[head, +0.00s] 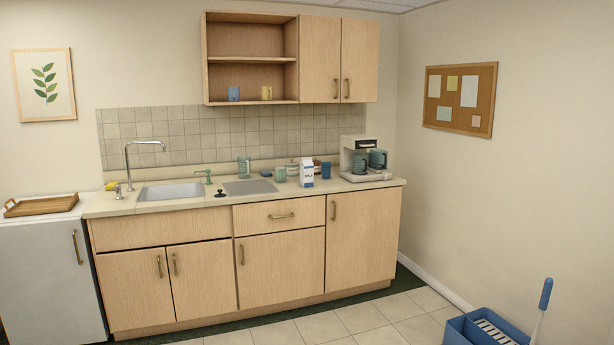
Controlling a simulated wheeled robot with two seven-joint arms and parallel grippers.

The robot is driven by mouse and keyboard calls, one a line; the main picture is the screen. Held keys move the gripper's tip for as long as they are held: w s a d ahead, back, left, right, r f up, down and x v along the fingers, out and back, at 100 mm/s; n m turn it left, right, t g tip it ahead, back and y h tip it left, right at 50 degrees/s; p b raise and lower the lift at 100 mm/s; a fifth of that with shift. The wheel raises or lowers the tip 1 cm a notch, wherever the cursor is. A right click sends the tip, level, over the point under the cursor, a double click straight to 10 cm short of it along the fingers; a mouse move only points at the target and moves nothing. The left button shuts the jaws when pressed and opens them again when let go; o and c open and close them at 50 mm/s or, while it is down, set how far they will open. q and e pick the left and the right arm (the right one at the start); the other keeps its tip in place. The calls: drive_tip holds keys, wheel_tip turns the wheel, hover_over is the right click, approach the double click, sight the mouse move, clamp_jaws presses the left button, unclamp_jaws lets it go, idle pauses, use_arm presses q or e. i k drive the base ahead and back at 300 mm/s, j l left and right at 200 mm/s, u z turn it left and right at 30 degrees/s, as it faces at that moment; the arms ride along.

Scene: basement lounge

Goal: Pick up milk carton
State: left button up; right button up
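The milk carton (307,172) is white and blue with a gabled top. It stands upright on the beige counter (160,203), right of the sink and left of the coffee maker (364,160). A green cup (280,174) stands just left of it, and a small blue item (326,170) sits just right of it and a little behind. Neither of my grippers shows in the head view.
A white fridge with a wooden tray (41,205) stands at far left. A blue bucket (480,328) with a handle is on the floor at lower right. The tiled floor before the right cabinets is clear.

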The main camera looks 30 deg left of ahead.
sight(306, 166)
drive_tip(key=i+j+u, duration=0.15)
drive_tip(key=j, duration=0.6)
drive_tip(key=i+j+u, duration=0.15)
drive_tip(key=j, duration=0.55)
drive_tip(key=i+j+u, duration=0.2)
drive_tip(key=i+j, duration=0.2)
drive_tip(key=j, duration=0.25)
drive_tip(key=i+j+u, duration=0.15)
drive_tip(key=i+j, duration=0.15)
drive_tip(key=j, duration=0.35)
drive_tip(key=i+j+u, duration=0.15)
drive_tip(key=i+j, duration=0.15)
drive_tip(key=j, duration=0.3)
drive_tip(key=i+j+u, duration=0.15)
drive_tip(key=i+j, duration=0.25)
drive_tip(key=j, duration=0.15)
drive_tip(key=i+j+u, duration=0.2)
drive_tip(key=i+j, duration=0.2)
drive_tip(key=k+l, duration=0.1)
drive_tip(key=i+l+u, duration=0.45)
drive_tip(key=l, duration=1.1)
drive_tip(key=l+u, duration=0.35)
drive_tip(key=l, duration=1.1)
drive_tip(key=k+l+u, duration=0.3)
drive_tip(key=l, duration=1.15)
drive_tip(key=i+l, duration=0.05)
drive_tip(key=i, duration=0.05)
